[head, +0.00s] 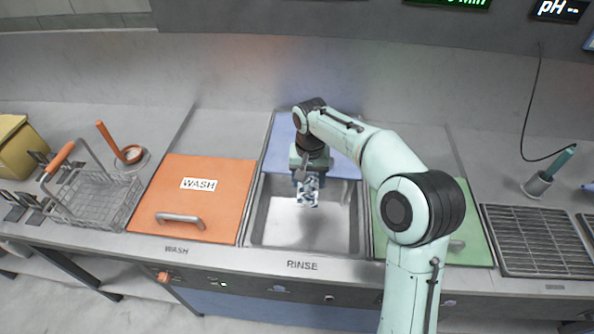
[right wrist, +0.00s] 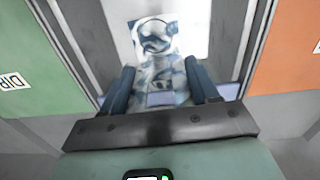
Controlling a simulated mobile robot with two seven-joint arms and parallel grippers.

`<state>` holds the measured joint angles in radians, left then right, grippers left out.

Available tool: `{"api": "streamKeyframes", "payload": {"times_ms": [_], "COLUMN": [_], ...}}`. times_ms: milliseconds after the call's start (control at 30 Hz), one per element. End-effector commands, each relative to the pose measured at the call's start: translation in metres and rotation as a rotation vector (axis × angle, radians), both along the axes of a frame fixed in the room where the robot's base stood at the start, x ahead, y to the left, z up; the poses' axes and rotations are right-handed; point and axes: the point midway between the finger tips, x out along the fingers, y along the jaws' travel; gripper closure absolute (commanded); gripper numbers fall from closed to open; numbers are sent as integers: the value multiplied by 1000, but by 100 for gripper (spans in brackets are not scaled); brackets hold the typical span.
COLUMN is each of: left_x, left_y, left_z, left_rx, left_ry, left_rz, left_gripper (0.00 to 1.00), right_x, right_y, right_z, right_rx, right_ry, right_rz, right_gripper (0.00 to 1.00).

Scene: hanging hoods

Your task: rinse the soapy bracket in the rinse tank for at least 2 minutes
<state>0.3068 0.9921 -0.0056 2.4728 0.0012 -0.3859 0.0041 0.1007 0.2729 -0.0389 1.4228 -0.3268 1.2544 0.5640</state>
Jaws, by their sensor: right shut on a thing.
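The soapy bracket (head: 308,190) is a small metal piece with white and blue foam patches. My right gripper (head: 310,172) is shut on it and holds it over the open rinse tank (head: 265,232), near the tank's back. In the right wrist view the bracket (right wrist: 158,62) sits between the two dark blue fingers (right wrist: 160,88). The tank has bare metal walls and a pale bottom; I cannot tell how deep the bracket hangs in it. A blue lid (head: 283,140) lies behind the opening. My left gripper is not in view.
An orange WASH lid (head: 205,205) covers the tank at left. A green lid (head: 475,232) lies at right, partly behind my arm. A wire basket (head: 95,200) stands far left, a slatted rack (head: 535,240) far right. A pen-like probe (head: 550,172) stands in a holder.

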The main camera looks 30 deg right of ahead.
Motion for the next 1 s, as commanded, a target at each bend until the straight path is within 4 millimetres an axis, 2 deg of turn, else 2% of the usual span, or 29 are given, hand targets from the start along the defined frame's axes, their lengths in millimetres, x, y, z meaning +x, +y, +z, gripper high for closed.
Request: {"api": "streamKeyframes", "payload": {"times_ms": [167,567,1000], "left_x": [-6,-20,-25], "left_y": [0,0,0], "left_z": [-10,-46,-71], "left_rx": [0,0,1], "left_ry": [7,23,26], "left_rz": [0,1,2], "left_gripper": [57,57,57], "right_x": [-1,-1,0], "right_y": [-1,-1,-1], "right_z": [-9,-53,-100], "right_rx": [1,0,0], "right_ry": [-1,-1,-1], "right_rz": [-8,-6,-4], "right_gripper": [86,86,86]}}
